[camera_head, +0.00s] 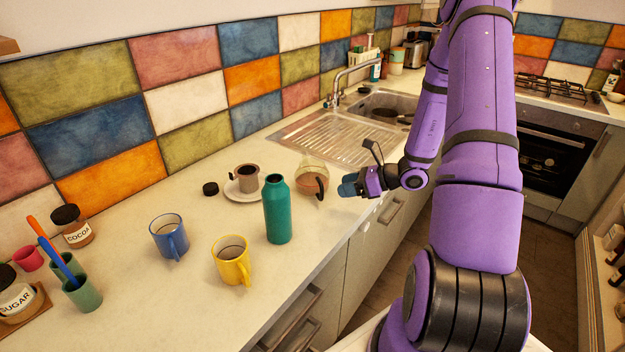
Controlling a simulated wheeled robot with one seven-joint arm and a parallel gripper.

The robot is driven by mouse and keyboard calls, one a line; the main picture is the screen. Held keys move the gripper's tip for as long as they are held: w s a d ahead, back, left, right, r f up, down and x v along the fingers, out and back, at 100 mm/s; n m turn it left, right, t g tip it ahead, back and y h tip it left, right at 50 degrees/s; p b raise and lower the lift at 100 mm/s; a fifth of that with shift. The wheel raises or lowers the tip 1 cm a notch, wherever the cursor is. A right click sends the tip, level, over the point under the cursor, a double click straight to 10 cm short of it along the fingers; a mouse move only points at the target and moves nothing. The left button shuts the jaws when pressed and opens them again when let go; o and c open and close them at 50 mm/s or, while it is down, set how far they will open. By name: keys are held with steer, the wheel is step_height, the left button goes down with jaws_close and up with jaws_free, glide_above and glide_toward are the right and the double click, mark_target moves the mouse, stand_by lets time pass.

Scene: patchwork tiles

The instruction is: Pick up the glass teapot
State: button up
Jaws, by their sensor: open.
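The glass teapot (311,176) stands upright on the pale counter, near the front edge and just short of the sink's drainboard. It is clear glass with a dark handle on its right side and an orange-brown tint in its lower part. My gripper (346,187) is at the end of my purple arm, just right of the teapot, pointing left toward its handle. It is open and holds nothing that I can see. Whether a finger touches the handle cannot be told from this view.
A green bottle (277,210) stands left of the teapot, near the front edge. A grey cup on a saucer (232,190), a blue mug (168,238) and a yellow mug (231,262) are farther left. The sink (388,106) and tap (340,88) lie behind.

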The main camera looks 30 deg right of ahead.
mark_target(323, 189)
steer(key=shift+x, duration=3)
steer(key=shift+r, duration=0.15)
jaws_close()
